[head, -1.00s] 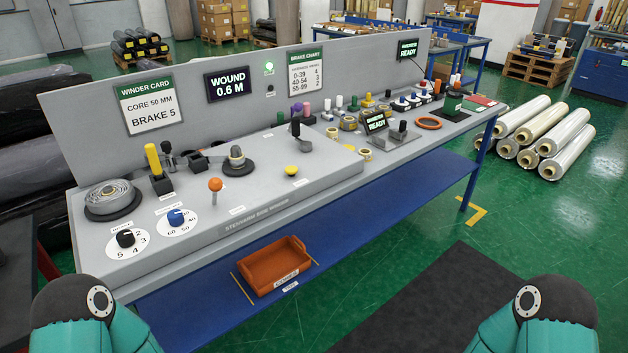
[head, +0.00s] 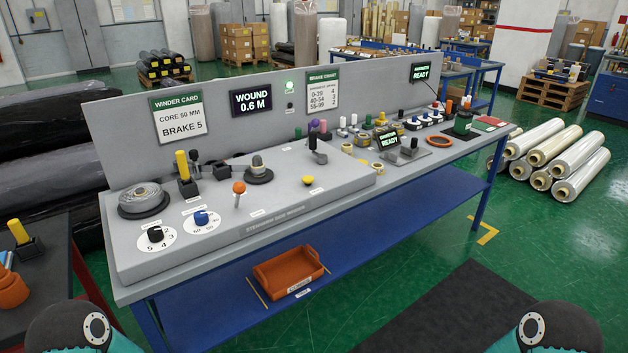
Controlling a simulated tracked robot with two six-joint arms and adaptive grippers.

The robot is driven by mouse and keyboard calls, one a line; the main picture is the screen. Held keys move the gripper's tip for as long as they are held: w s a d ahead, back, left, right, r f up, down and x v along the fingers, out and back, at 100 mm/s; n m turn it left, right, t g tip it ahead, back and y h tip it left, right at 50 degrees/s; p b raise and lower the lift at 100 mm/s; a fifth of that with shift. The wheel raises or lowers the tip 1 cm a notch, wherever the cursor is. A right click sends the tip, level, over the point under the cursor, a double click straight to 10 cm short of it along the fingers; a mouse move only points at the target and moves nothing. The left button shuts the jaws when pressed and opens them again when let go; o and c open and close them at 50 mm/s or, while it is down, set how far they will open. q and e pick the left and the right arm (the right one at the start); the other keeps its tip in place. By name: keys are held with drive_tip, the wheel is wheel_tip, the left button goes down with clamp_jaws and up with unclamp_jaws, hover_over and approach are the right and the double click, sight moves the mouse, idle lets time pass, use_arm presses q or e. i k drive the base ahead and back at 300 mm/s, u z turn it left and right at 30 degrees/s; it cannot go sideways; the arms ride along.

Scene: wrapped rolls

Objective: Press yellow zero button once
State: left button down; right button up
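The yellow button (head: 308,180) is a small yellow dome on the grey winder panel (head: 330,195), right of the orange-knobbed lever (head: 238,188). The display above (head: 251,100) reads "WOUND 0.6 M". Neither gripper shows in the head view. Only the rounded dark and teal tops of my two arms show at the bottom left and bottom right, well apart from the panel. Nothing touches or covers the yellow button.
A black dial (head: 155,234) and a blue dial (head: 201,217) sit at the panel's left. A yellow-handled lever (head: 184,168) stands behind them. An orange tray (head: 288,272) lies on the blue lower shelf. Wrapped rolls (head: 560,158) lie on the floor at right.

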sight(307, 179)
drive_tip(key=u, duration=0.05)
drive_tip(key=i, duration=0.95)
drive_tip(key=z, duration=0.05)
